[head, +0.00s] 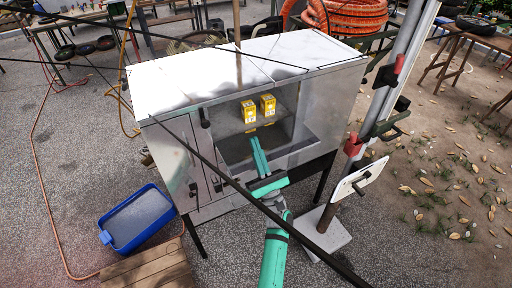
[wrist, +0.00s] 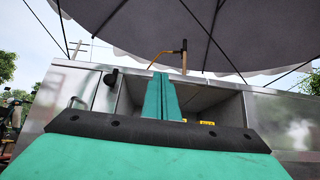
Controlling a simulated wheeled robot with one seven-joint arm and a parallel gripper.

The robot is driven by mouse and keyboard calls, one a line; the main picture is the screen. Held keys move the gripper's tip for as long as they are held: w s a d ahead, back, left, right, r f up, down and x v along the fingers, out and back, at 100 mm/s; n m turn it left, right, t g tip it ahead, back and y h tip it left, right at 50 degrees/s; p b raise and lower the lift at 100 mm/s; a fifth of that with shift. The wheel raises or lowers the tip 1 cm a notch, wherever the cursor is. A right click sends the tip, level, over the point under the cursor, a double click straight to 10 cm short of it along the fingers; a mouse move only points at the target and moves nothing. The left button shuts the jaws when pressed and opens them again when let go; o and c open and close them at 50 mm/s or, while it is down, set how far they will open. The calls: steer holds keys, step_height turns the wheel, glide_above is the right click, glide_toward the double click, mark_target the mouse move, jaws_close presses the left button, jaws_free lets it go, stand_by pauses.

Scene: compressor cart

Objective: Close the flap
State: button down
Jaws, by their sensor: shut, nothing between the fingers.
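A shiny metal cabinet (head: 345,100) stands ahead with an open recess in its front; it also shows in the wrist view (wrist: 280,110). I cannot tell for sure which panel is the flap; no cover spans the opening. A black handle (head: 205,117) sits at the opening's upper left, and in the wrist view (wrist: 111,77) too. My gripper (head: 255,140) is shut and empty, its teal fingers pressed together in front of or just inside the opening. In the wrist view the fingers (wrist: 161,78) hide part of the recess. Contact with the cabinet is not clear.
Two yellow boxes (head: 258,108) stand on the shelf in the recess. A blue tub (head: 137,218) and a wooden pallet (head: 150,272) lie at left. A pole on a white base (head: 326,232) stands close at right. Dark thin bars cross the view.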

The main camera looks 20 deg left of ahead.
stand_by(0.4)
steer(key=s+d+f, duration=0.2)
steer(key=s+f, duration=0.1)
steer(key=f, duration=0.5)
steer(key=s+d+f, duration=0.2)
steer(key=s+f, duration=0.1)
steer(key=f, duration=0.4)
steer(key=s+d+f, duration=0.3)
steer(key=f, duration=0.5)
steer(key=s+d+r+x, duration=0.1)
steer(key=x, duration=1.2)
steer(key=shift+r+h, duration=0.25)
steer(key=shift+h, duration=0.05)
steer(key=shift+r+g, duration=0.15)
steer(key=shift+g, duration=0.15)
